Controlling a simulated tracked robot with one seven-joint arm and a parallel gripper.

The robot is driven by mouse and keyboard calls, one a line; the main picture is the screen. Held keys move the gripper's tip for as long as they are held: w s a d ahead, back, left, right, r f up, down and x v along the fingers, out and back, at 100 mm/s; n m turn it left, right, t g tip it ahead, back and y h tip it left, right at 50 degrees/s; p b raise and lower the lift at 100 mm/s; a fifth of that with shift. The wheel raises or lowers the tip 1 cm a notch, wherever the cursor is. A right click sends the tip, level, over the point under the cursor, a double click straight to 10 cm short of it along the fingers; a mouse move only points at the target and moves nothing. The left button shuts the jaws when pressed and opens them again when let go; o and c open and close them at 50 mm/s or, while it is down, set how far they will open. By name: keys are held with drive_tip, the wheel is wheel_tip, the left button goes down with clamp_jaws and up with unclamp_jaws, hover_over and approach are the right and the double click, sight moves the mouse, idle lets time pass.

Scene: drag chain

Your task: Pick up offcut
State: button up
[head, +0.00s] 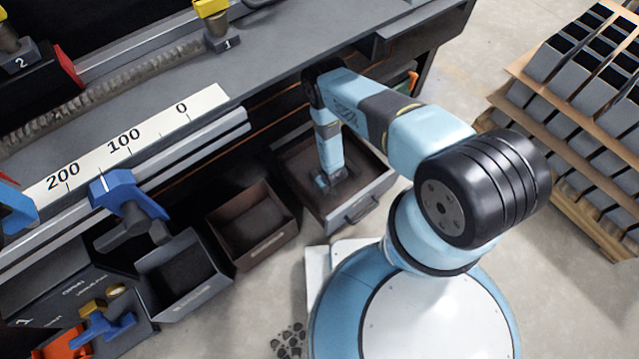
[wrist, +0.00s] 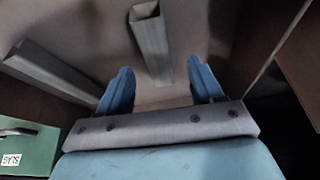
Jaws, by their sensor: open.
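My gripper (head: 325,183) reaches down into an open drawer (head: 372,190) in the head view. In the wrist view its two blue fingers are apart, and my gripper (wrist: 159,68) is open and empty. A grey, hollow, square-section offcut (wrist: 151,42) lies ahead, its near end extending into the gap between the fingertips, its open end away from me. I cannot tell whether the fingers are level with it. A second grey profile piece (wrist: 48,70) lies to the left, slanting towards the left finger. Neither piece can be made out in the head view.
Dark drawer walls stand close on both sides in the wrist view, with a green box (wrist: 27,148) at lower left. A brown open bin (head: 250,225) and a grey bin (head: 180,275) sit left of the drawer. The workbench (head: 290,60) rises behind.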

drive_tip(key=shift+x, duration=2.5)
drive_tip(key=shift+w+d+r, duration=0.1)
drive_tip(key=shift+w, duration=0.1)
clamp_jaws()
